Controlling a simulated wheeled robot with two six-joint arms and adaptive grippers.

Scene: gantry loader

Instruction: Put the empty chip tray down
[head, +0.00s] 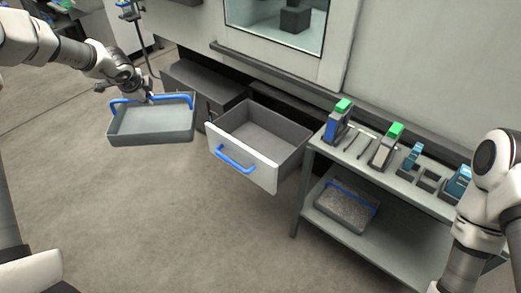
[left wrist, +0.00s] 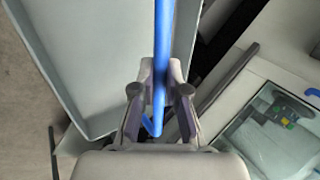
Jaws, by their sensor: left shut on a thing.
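The empty chip tray (head: 150,126) is a shallow grey tray with a blue bar handle. It hangs above the floor at the left in the head view, and its bare inside shows. My left gripper (head: 148,100) is shut on the blue handle at the tray's far side. In the left wrist view the fingers (left wrist: 160,100) close around the blue handle (left wrist: 164,50), with the tray (left wrist: 95,50) beyond. My right arm shows at the right edge of the head view, but its gripper is out of sight.
An open empty drawer (head: 275,160) with a blue handle juts from the machine right of the tray. A grey bench (head: 412,188) holds several tools on top. A tray of grey material (head: 345,208) sits on its lower shelf. The floor (head: 150,220) in front is clear.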

